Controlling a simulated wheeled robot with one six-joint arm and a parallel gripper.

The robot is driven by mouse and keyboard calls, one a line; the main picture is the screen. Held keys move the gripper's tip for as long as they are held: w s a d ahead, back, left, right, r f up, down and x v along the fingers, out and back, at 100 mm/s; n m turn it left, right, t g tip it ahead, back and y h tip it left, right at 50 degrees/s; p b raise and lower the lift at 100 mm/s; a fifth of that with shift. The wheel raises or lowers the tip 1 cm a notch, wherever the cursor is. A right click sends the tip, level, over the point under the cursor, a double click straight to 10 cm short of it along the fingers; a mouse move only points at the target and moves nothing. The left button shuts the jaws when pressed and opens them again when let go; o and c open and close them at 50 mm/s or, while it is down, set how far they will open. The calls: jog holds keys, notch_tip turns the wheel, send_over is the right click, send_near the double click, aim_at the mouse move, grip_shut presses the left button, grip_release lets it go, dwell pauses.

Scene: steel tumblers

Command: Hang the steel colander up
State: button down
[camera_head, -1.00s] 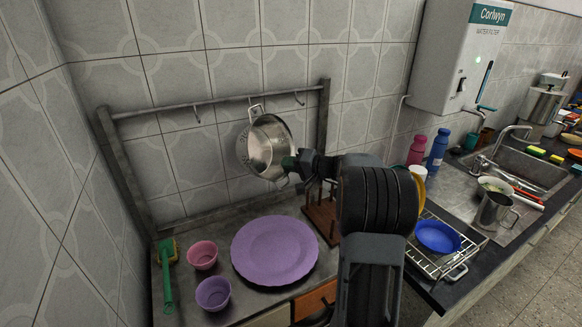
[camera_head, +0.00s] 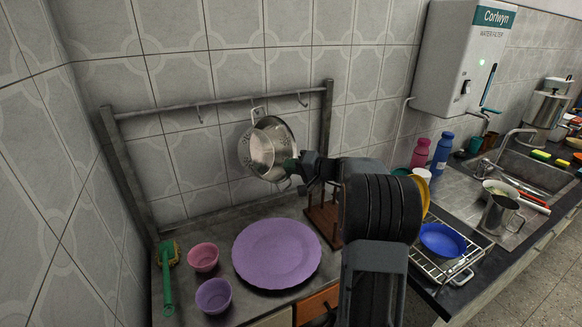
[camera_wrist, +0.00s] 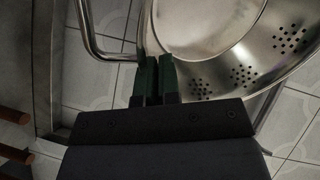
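The steel colander (camera_head: 268,150) is tilted in front of the tiled wall, below the wall rail (camera_head: 220,103). Its upper loop handle (camera_head: 258,113) is at the rail's middle, where a hook would be hidden; I cannot tell whether it is over a hook. Bare hooks show to the left (camera_head: 199,114) and right (camera_head: 302,99). My gripper (camera_head: 291,164) is at the colander's right side. In the wrist view its green fingers (camera_wrist: 157,76) are close together on the colander's rim (camera_wrist: 215,85), beside a loop handle (camera_wrist: 95,38).
Below are a purple plate (camera_head: 277,254), a pink bowl (camera_head: 203,257), a purple bowl (camera_head: 213,295) and a green brush (camera_head: 168,278). A wooden rack (camera_head: 325,219) stands under my arm. A dish rack with a blue bowl (camera_head: 442,240) is right.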

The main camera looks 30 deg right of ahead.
jog(key=c, duration=1.3)
grip_release()
jog(key=shift+o, duration=0.2)
jog(key=b+v, duration=0.2)
jog(key=v, duration=1.2)
jog(key=s+a+f+n+g+h+p, duration=0.15)
jog(key=a+g, duration=0.25)
jog(key=a, duration=0.5)
jog(key=s+a+f+n+g+p, duration=0.1)
jog(key=s+a+f+g, duration=0.15)
jog(key=a, duration=0.65)
jog(key=s+a+f+n+g+h+p, duration=0.1)
jog(key=s+a+n+h, duration=0.1)
jog(key=s, duration=0.4)
jog(key=s+a+f+n+g+h+p, duration=0.1)
jog(key=s+a+f+n+h, duration=0.1)
jog(key=s+a+h, duration=0.2)
jog(key=shift+s+f+g+h+p, duration=0.15)
jog(key=shift+s+g+h+p, duration=0.25)
jog(key=shift+s+h, duration=0.95)
